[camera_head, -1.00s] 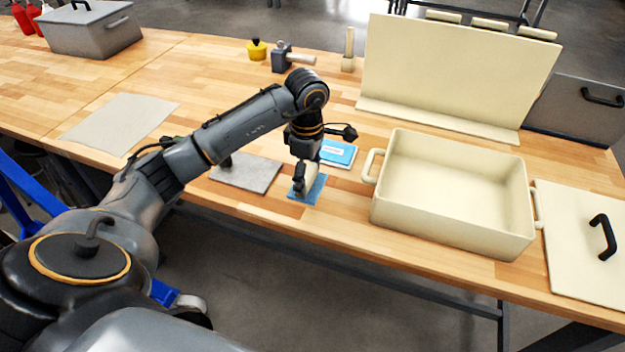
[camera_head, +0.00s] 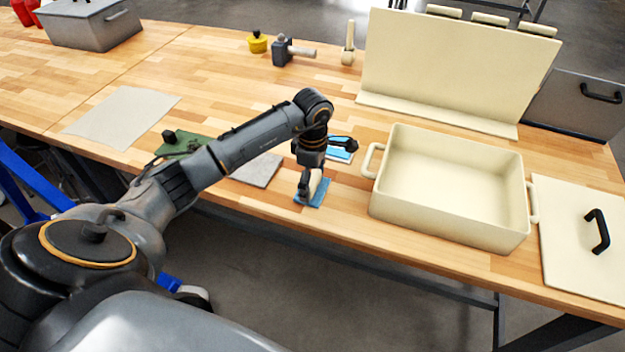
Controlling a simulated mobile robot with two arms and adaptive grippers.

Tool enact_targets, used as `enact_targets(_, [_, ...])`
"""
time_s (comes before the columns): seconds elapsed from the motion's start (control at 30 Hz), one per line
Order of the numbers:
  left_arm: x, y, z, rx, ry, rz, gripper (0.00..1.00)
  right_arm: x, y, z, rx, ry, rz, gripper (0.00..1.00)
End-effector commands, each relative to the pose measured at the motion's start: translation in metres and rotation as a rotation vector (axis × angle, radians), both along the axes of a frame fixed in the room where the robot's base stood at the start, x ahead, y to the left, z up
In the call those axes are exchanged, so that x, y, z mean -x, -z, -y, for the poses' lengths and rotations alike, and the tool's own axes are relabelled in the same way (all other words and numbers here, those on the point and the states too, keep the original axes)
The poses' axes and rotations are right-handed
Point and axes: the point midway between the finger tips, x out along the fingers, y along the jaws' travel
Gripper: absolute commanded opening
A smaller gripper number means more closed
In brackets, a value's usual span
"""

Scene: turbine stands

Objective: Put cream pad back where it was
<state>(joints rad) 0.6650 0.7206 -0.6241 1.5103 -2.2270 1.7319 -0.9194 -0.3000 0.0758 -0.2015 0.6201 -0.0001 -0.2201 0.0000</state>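A small cream piece (camera_head: 316,184) shows at my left gripper (camera_head: 309,187), directly over a blue flat square (camera_head: 313,201). I take this to be the cream pad with a blue base; the fingers partly hide it. The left gripper points down and appears shut on the cream piece. It is over the table near the front edge, left of the cream box; I cannot tell whether the blue base touches the table. My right gripper is not in view.
A cream open box (camera_head: 450,216) stands to the right, with a cream lid (camera_head: 570,240) beside it. A grey square (camera_head: 262,168), green plate (camera_head: 190,146) and blue-white card (camera_head: 340,155) lie near my arm. A pale sheet (camera_head: 122,116) lies left.

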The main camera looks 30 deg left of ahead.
Motion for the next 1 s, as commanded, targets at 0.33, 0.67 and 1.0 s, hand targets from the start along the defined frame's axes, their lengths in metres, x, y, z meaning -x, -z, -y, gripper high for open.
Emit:
enact_targets(0.33, [0.0,0.0,0.0,0.0,0.0,-0.001,0.97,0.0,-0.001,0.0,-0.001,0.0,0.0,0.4])
enact_targets(0.67, [-0.002,-0.038,-0.001,-0.002,0.001,0.007,0.97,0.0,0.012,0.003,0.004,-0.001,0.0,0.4])
enact_targets(1.0, [-0.001,-0.106,0.0,0.0,0.0,0.003,0.97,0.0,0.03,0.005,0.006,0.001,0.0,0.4])
